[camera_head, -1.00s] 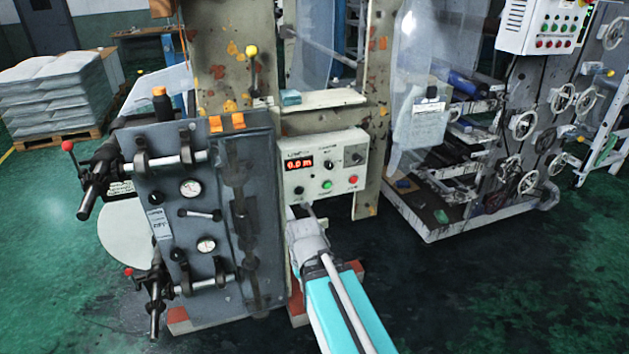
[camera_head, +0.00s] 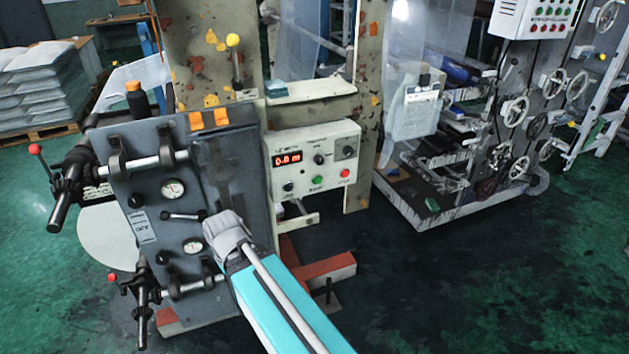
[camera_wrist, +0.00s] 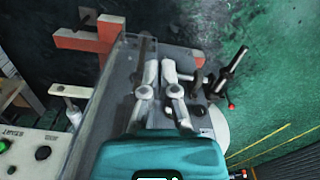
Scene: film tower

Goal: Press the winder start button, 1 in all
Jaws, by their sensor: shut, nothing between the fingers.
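The winder control box (camera_head: 313,160) is a pale panel with a red lit display. In the head view it carries a green button (camera_head: 317,179), a red button (camera_head: 345,173) and several dark knobs. I cannot read its small labels. My gripper (camera_head: 222,224) is shut and empty. It is left of the control box and lower in the head view, in front of the grey machine block (camera_head: 240,165), apart from the buttons. Its fingertips are hard to make out. In the wrist view the green button (camera_wrist: 4,146) shows at the lower left edge, beside a black knob (camera_wrist: 43,153).
The grey block bears gauges, rods and handles with red balls (camera_head: 35,149). A bracket (camera_head: 298,217) sticks out below the control box. An orange-red base bar (camera_head: 325,269) lies on the floor. Green floor is free at the right front.

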